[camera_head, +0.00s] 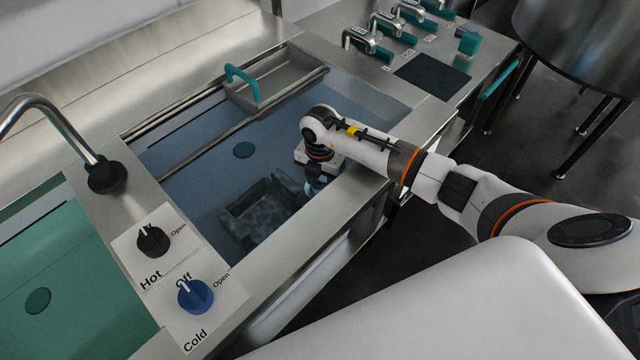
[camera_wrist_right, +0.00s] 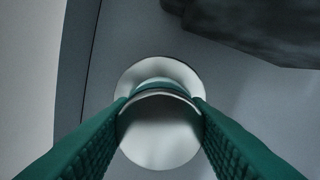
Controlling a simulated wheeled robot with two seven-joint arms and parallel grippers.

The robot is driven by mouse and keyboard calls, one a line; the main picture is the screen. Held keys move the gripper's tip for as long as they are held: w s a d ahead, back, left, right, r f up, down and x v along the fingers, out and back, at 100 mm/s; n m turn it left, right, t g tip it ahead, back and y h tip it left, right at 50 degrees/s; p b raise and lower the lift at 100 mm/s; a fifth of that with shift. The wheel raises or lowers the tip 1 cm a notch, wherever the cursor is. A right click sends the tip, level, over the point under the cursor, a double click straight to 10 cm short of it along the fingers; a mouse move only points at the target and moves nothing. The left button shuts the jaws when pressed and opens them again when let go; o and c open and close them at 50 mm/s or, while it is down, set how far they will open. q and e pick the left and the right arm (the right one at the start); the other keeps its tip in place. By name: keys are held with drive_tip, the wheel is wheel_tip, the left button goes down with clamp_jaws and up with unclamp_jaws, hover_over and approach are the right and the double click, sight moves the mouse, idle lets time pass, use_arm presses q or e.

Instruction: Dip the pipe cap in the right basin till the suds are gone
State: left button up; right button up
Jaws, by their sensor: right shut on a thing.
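The right basin (camera_head: 190,160) holds clear bluish water, and its drain plug (camera_head: 243,149) shows through. My right gripper (camera_head: 314,187) reaches down into the basin near its right-hand side; its lower part looks to be under the water. In the right wrist view the gripper (camera_wrist_right: 160,115) has its two green ribbed fingers shut on the pipe cap (camera_wrist_right: 160,143), a round, shiny metal piece. The cap's visible surface looks smooth and grey, with no suds showing on it. In the head view I cannot make out the cap. My left gripper is out of view.
A dark, blocky object (camera_head: 262,208) lies in the basin left of my gripper. A metal tray with a teal handle (camera_head: 243,84) sits across the far end. The left basin (camera_head: 80,285) holds green water. A tap (camera_head: 50,112) and two knobs stand between the basins.

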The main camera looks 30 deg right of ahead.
drive_tip(key=shift+r, duration=0.1)
idle(0.4)
wheel_tip(320, 180, up, 12)
drive_tip(key=p, duration=1)
idle(0.6)
wheel_tip(320, 180, up, 18)
drive_tip(key=p, duration=1.4)
